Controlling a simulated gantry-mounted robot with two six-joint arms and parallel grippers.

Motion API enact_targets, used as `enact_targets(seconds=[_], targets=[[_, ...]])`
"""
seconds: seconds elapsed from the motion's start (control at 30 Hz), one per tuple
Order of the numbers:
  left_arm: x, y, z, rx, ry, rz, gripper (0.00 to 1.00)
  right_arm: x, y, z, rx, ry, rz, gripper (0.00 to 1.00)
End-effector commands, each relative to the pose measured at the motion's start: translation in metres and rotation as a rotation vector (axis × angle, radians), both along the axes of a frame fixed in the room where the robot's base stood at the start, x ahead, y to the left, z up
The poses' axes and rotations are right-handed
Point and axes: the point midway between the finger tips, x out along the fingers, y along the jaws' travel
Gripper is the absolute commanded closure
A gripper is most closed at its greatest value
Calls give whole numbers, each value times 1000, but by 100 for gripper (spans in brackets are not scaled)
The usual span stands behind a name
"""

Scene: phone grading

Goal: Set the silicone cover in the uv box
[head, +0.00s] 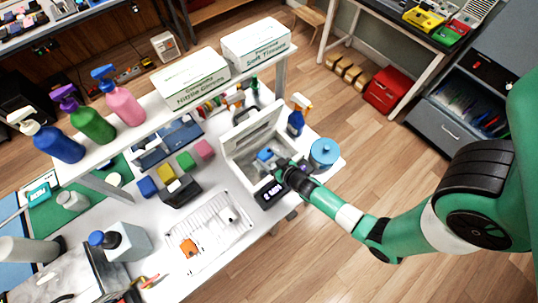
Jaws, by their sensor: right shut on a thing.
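The uv box (237,171) is a pale grey case with its lid up, standing on the right part of the white bench. My right gripper (279,171) reaches into its opening from the right. It is shut on a small blue piece (265,155), which looks like the silicone cover. The piece is at or inside the box opening; whether it touches the floor of the box cannot be told. The fingertips are small and partly hidden by the wrist. My left gripper is not in view.
A blue round canister (323,153) stands close right of the box, and a blue spray bottle (296,120) behind it. A white tray (207,230) with an orange item (188,247) lies in front.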

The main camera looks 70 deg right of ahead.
Motion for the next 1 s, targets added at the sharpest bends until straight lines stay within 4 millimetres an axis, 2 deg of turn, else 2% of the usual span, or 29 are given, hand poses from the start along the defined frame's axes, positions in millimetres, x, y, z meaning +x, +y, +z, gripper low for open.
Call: enact_targets(seconds=[0.1,0.2,0.27,0.63,0.67,0.8,1.0], targets=[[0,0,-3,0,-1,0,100,0,-6,-7,1,0,-5,93],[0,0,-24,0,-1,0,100,0,-6,-31,-2,1,-1,93],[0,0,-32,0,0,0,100,0,-5,-39,-1,1,0,93],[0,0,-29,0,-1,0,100,0,-5,-39,-2,1,0,93],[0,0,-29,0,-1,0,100,0,-5,-38,-1,1,0,28],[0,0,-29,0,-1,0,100,0,-5,-38,-1,1,0,3],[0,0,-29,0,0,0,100,0,-5,-38,-1,1,0,1]])
